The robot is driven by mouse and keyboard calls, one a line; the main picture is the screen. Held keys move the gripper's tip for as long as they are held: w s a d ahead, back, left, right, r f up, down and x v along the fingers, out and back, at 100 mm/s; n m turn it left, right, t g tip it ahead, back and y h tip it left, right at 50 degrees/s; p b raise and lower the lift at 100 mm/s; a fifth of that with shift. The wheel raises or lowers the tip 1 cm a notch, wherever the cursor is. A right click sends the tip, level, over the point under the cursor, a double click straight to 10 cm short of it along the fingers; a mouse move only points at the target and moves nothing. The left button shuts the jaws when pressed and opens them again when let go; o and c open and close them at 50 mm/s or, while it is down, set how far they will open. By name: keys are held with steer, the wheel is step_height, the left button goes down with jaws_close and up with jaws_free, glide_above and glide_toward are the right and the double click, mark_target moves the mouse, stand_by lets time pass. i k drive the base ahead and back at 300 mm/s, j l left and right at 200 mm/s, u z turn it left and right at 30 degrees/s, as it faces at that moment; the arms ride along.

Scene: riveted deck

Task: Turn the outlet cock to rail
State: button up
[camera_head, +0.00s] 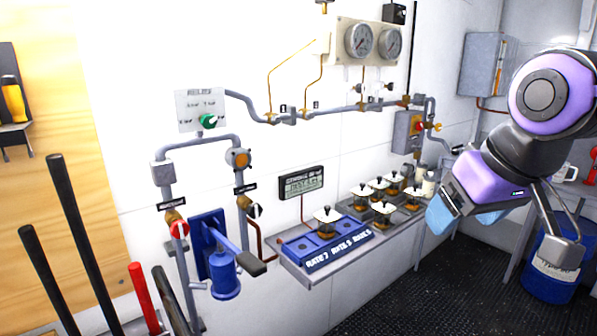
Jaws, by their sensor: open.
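Two cocks sit on the pipes at the left, and their small dark labels are too small to read, so I cannot tell which is the outlet cock. One is a red-and-white cock (179,229) on the left pipe. The other is a black-and-white cock (256,210) on the right pipe, beside the blue hand pump. A green selector knob (208,121) sits on a white plate with unreadable marks above them. My gripper (502,240) is at the right, open and empty, well apart from all of these.
A blue hand pump (224,275) with a long lever stands between the pipes. A shelf holds a blue rack (325,249) and several lidded sample jars. Two gauges (373,41) are above. Black and red bars stand at the left front.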

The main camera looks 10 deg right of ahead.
mark_target(255, 210)
steer(key=i+l+u, duration=0.15)
steer(key=i, duration=0.4)
steer(key=i+l+u, duration=0.1)
steer(key=i+l, duration=0.35)
steer(key=i, duration=0.1)
